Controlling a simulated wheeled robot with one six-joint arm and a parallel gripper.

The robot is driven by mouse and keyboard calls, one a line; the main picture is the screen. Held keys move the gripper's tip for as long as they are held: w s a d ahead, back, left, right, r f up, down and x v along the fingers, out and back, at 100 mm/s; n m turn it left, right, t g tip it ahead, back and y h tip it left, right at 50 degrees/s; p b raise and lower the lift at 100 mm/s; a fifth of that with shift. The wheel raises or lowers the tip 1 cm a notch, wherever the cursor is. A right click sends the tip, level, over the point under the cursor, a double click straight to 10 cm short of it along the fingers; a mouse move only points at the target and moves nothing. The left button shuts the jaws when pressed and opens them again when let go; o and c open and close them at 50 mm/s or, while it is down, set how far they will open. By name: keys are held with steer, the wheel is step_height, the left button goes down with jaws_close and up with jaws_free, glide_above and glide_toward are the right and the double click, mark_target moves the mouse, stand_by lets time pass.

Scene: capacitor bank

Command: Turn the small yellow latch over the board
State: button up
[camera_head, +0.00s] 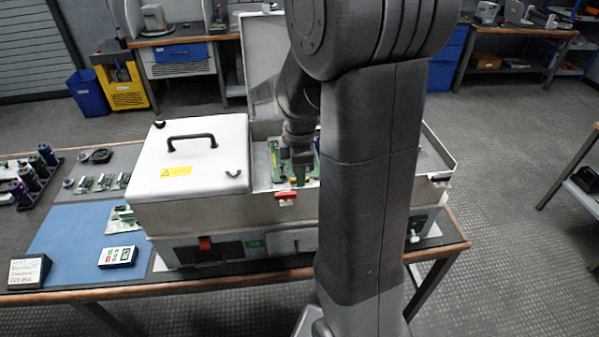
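A green circuit board (277,161) sits inside the open right-hand section of the large white cabinet (250,213). A small yellow spot (293,180) shows at the board's front edge and looks like the latch; its turn position is too small to make out. My gripper (297,173) points down over the board, close above or at the yellow spot. I cannot tell whether it touches the latch. My arm hides the board's right side and much of the cabinet's right part. The gap between the fingers is not clear.
A closed white lid (205,160) with a black handle covers the cabinet's left section. A red part (286,196) sits on the front rim below the board. A raised lid (262,48) stands behind. A blue mat (75,240) and a small meter (118,256) lie left.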

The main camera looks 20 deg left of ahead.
jaws_close()
steer(key=shift+m, duration=0.5)
steer(key=m, duration=0.7)
steer(key=shift+m, duration=0.3)
steer(key=m, duration=0.4)
steer(key=shift+m, duration=2.5)
